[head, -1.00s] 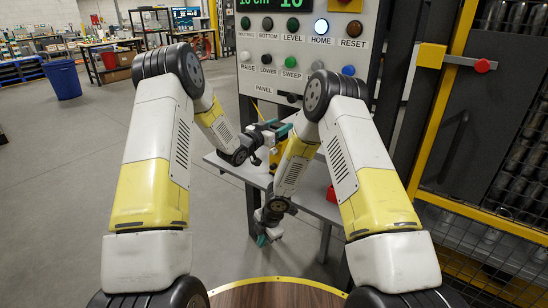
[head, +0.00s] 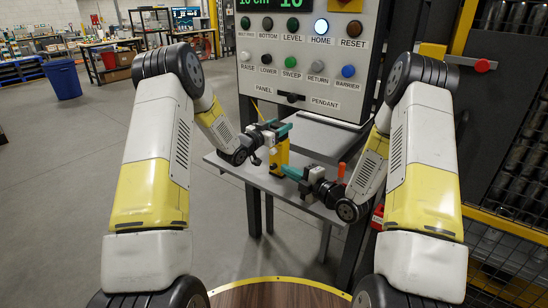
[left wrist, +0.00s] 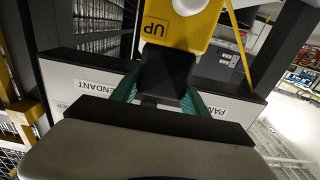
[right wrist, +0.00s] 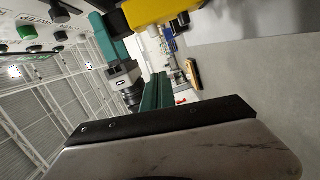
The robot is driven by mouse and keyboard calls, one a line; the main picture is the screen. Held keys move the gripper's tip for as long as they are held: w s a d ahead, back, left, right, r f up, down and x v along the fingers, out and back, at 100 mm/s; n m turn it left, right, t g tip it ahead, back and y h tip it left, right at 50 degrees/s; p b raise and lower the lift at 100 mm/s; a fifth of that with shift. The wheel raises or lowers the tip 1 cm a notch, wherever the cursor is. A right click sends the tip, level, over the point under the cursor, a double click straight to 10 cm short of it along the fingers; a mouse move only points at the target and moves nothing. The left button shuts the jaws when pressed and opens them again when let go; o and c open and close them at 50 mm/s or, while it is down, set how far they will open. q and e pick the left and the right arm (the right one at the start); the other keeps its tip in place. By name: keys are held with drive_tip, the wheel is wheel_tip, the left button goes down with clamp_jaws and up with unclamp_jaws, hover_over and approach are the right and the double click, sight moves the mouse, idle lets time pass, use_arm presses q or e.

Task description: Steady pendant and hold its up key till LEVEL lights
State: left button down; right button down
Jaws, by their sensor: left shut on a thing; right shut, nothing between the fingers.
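The yellow pendant (head: 280,157) hangs above the grey shelf in the head view. My left gripper (head: 281,129) is shut on its dark upper part; the left wrist view shows teal fingers on either side of this black part (left wrist: 167,72). The pendant's yellow face (left wrist: 178,28) there carries an UP label beside a pale round key (left wrist: 187,5). My right gripper (head: 290,173) is shut and empty, its fingertips close to the pendant's lower right; contact cannot be told. The right wrist view shows its fingers (right wrist: 157,92) below the pendant (right wrist: 160,10). The LEVEL lamp (head: 293,24) is dark green, unlit.
The control panel (head: 245,85) stands behind, with the HOME lamp (head: 321,26) lit and a PANEL/PENDANT switch (head: 291,97). The grey shelf (head: 322,138) lies under the grippers. A red-topped item (head: 342,170) is near my right wrist. A yellow-framed mesh fence (head: 500,225) stands at right.

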sight(273, 151)
use_arm(q)
drive_tip(key=shift+d, duration=0.1)
use_arm(e)
drive_tip(key=w+a+f, duration=0.1)
drive_tip(key=w+a, duration=0.3)
drive_tip(key=w, duration=0.6)
drive_tip(key=shift+w+a, duration=0.3)
drive_tip(key=shift+a, duration=0.1)
